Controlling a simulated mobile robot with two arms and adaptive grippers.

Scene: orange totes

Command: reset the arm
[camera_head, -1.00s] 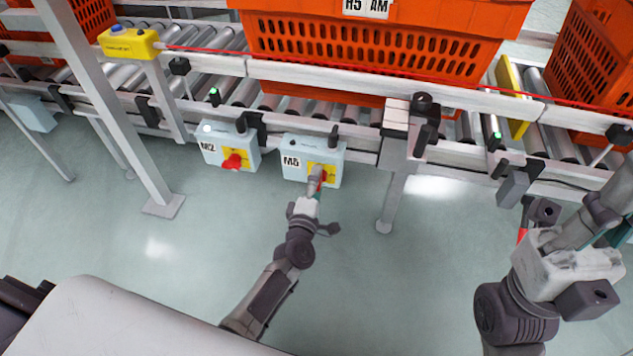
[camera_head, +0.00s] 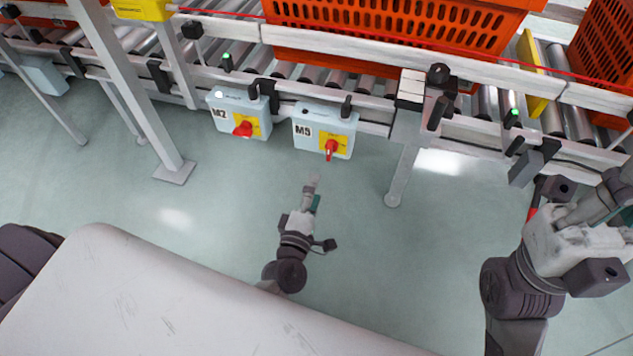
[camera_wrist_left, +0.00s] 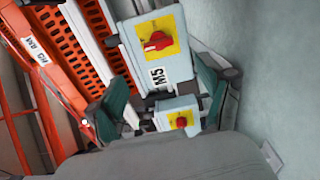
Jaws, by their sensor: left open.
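My left gripper (camera_head: 313,190) is apart from the M5 switch box, below it in the head view, with bare floor around it. In the left wrist view its two dark green fingers (camera_wrist_left: 163,95) are spread with nothing held between them. The M5 box (camera_head: 325,130) is pale blue with a yellow plate and a red knob (camera_head: 331,150), which stands roughly upright. The M5 box also shows ahead in the left wrist view (camera_wrist_left: 176,68). My right gripper (camera_head: 590,195) is at the right edge of the head view, partly cut off; its fingers are unclear.
The M2 box (camera_head: 239,113), with a red knob, hangs left of M5. Both are under a roller conveyor rail (camera_head: 360,60) carrying an orange tote (camera_head: 390,25). A support post (camera_head: 403,170) stands to the right and a white post (camera_head: 135,100) to the left. The floor between is clear.

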